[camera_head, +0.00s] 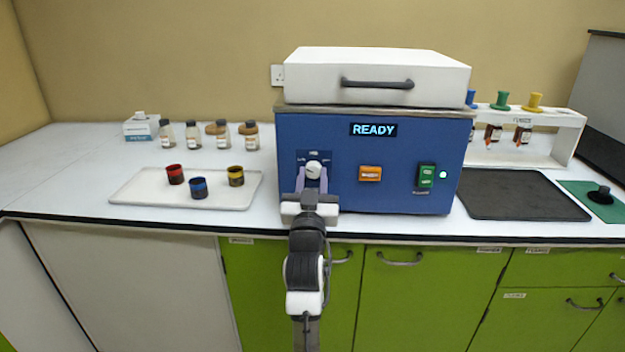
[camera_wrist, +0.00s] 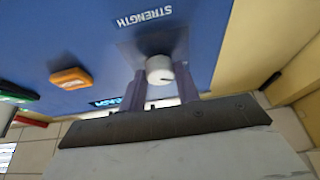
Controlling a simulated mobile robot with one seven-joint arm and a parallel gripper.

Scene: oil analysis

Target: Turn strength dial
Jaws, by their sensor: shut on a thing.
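The strength dial (camera_head: 313,170) is a white round knob on the left of the blue machine's front (camera_head: 393,190). In the wrist view the dial (camera_wrist: 159,70) sits below the upside-down word STRENGTH and has a dark pointer mark. My gripper (camera_head: 312,179) reaches the dial from the front, with one purple finger on each side. In the wrist view my gripper (camera_wrist: 160,85) is shut on the dial. The machine's display (camera_head: 373,129) reads READY.
An orange button (camera_head: 370,173) and a green switch (camera_head: 426,176) are right of the dial. A white tray (camera_head: 130,192) with three coloured-rim cups lies left. A black mat (camera_head: 520,195) and a white rack (camera_head: 565,140) stand right. Green cabinets (camera_head: 420,300) are below.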

